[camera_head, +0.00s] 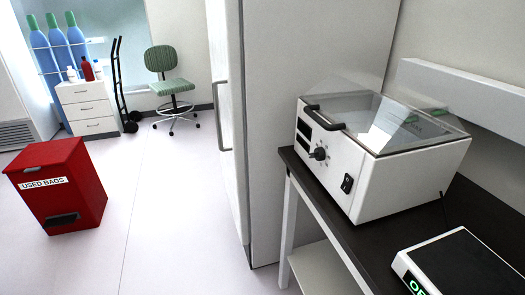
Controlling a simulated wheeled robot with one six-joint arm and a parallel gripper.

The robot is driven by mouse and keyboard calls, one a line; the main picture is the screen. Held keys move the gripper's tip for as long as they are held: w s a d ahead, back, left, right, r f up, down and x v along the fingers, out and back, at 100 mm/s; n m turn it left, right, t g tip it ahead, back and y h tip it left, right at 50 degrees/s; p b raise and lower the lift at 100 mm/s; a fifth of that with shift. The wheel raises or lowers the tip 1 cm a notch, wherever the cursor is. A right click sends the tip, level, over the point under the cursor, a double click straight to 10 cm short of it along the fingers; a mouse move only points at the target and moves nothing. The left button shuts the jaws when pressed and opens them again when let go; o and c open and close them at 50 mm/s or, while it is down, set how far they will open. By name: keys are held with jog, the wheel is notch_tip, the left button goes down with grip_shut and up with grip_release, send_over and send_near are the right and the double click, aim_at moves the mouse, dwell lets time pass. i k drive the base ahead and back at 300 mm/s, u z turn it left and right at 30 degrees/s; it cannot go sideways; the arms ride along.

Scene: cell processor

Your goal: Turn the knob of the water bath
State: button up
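The water bath (410,175) is a white box with a clear, see-through lid (385,118) and a dark handle (325,118) at its front edge. It stands on a dark bench top on the right. Its black round knob (319,153) is on the front panel, which faces left toward the open floor. A black rocker switch (347,184) is lower on the same panel, to the right of the knob. My gripper is not in view, and nothing covers the knob.
A scale-like device (465,265) with a green display sits on the bench (375,240) at the lower right. A tall white cabinet (300,70) stands behind the bench's left end. A red bin (75,205) stands far left. The floor (185,215) between is clear.

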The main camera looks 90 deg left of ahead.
aim_at(319, 153)
jog(key=u, duration=0.8)
jog(key=k, duration=1.1)
jog(key=u, duration=0.45)
jog(key=i, duration=1.25)
jog(key=u, duration=0.65)
